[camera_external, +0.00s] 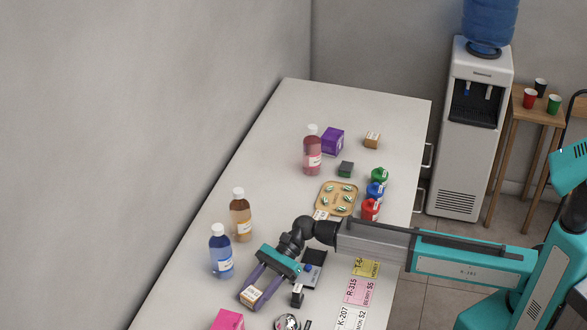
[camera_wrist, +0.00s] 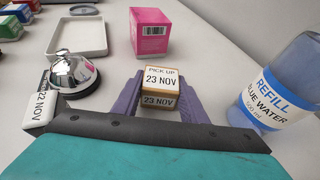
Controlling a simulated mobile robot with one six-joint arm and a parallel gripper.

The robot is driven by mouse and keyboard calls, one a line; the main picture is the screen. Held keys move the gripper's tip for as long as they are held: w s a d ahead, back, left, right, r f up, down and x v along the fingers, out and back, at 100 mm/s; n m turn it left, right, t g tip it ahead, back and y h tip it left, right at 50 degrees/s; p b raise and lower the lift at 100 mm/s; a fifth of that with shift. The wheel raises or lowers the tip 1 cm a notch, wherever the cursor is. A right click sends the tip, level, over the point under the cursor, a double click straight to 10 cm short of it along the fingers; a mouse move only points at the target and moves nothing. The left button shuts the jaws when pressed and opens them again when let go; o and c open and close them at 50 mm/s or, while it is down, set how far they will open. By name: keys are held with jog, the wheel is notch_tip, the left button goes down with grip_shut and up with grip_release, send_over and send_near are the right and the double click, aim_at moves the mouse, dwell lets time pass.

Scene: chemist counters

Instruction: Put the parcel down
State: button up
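The parcel (camera_wrist: 160,82) is a small brown box with white labels reading "PICK UP 23 NOV" on top and "23 NOV" on the side facing the wrist camera. My gripper (camera_wrist: 159,92) has its two purple fingers against the parcel's left and right sides, shut on it. In the external view, my gripper (camera_external: 252,289) points down and left over the counter's near part, with the parcel (camera_external: 249,295) between its fingertips. Whether the parcel's underside touches the counter (camera_external: 190,298) cannot be told.
A pink box (camera_wrist: 150,34) stands just beyond the parcel. A blue water bottle (camera_wrist: 285,85) is close on the right, and a silver bell (camera_wrist: 76,74) on the left. A white tray (camera_wrist: 78,47) lies behind the bell. A black stand (camera_external: 297,295) is right of my gripper.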

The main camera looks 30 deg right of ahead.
jog(key=o, duration=0.4)
jog(key=shift+o, duration=0.2)
jog(key=shift+r, duration=0.1)
jog(key=b+v, duration=0.1)
jog(key=v, duration=1.1)
jog(key=shift+w, duration=0.1)
jog(key=shift+w, duration=0.1)
dwell(0.3)
